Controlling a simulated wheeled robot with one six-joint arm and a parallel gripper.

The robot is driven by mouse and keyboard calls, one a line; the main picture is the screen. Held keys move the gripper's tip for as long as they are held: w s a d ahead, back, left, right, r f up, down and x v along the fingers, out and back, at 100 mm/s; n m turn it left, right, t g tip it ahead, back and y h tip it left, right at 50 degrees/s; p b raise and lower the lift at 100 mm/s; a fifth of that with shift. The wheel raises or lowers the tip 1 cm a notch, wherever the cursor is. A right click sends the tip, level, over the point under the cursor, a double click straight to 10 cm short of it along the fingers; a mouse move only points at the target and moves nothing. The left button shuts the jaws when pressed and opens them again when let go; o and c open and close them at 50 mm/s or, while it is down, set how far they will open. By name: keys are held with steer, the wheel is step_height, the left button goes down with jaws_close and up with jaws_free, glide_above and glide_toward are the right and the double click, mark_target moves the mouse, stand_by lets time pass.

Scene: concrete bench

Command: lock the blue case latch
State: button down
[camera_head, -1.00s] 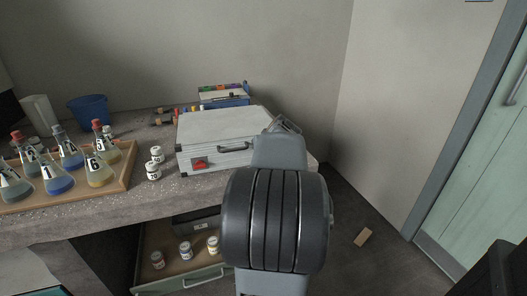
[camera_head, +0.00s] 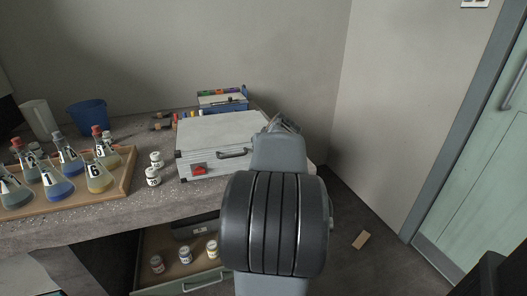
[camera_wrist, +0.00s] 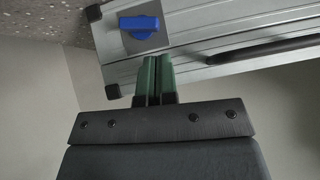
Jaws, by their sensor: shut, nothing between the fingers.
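The silver case (camera_head: 215,133) lies closed on the bench, with a red latch (camera_head: 198,170) at the left of its front and a dark handle (camera_head: 235,153). The blue latch (camera_wrist: 140,24) shows in the wrist view, on a grey plate near a black corner of the case. It is hidden behind my arm in the head view. My gripper (camera_wrist: 155,60) has its green fingers together and empty, just below the blue latch in the wrist view. I see no contact with it. The handle (camera_wrist: 265,50) runs to the right there.
A wooden tray (camera_head: 122,186) with several numbered flasks stands on the left of the bench (camera_head: 150,208). Two small white jars (camera_head: 153,176) stand between tray and case. An open drawer (camera_head: 180,285) with small jars juts out below. Open floor lies to the right.

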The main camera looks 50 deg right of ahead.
steer(key=d+r+p+v, duration=0.1)
steer(key=d+p+v, duration=0.1)
steer(key=v, duration=1)
steer(key=shift+d+p, duration=0.2)
steer(key=shift+p, duration=0.4)
